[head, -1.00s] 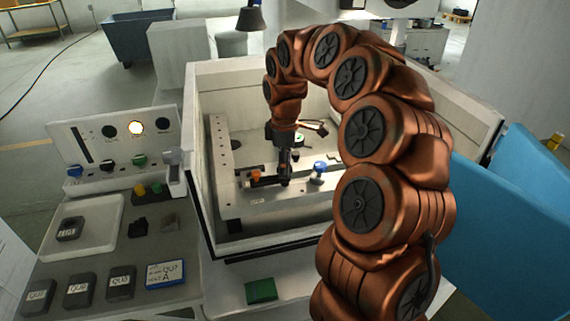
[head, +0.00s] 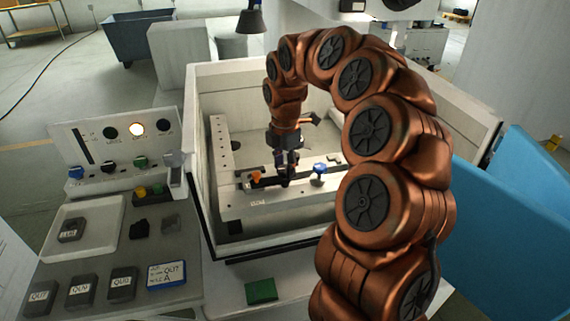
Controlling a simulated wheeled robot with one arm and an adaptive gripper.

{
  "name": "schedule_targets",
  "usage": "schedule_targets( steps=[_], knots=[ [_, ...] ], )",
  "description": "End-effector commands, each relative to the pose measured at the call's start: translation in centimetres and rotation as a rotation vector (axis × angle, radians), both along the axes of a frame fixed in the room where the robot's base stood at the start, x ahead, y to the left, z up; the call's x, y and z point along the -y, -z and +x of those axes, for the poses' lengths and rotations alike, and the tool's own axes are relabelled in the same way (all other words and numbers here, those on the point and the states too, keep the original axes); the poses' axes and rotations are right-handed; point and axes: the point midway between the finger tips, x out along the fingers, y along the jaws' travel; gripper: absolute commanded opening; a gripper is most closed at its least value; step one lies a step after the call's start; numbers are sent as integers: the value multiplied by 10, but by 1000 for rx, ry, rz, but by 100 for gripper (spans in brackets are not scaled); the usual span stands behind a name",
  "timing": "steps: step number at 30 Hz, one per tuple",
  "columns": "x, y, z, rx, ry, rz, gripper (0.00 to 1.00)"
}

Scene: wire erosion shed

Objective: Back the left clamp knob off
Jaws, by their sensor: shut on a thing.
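My gripper (head: 286,183) points straight down inside the machine's tank, over the pale fixture rail (head: 290,202). Its dark fingers are shut on the left clamp knob, which they hide almost wholly. An orange knob-like part (head: 256,177) and a dark bar sit just left of the fingers. A blue knob (head: 320,168) on a dark post stands upright to the right of the fingers, apart from them. How far the held knob is turned cannot be seen.
White tank walls (head: 198,150) surround the fixture. A control panel (head: 125,150) and a tray (head: 85,228) stand at left, with several labelled dark blocks below the tray. A green block (head: 261,291) lies in front of the tank. A blue panel (head: 510,215) is at right.

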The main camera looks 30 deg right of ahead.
Motion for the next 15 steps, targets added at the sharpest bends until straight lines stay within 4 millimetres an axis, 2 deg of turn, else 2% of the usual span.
schedule_targets(
  steps=[15],
  knots=[
    [0,0,0,-1,-29,-1,8]
  ],
)
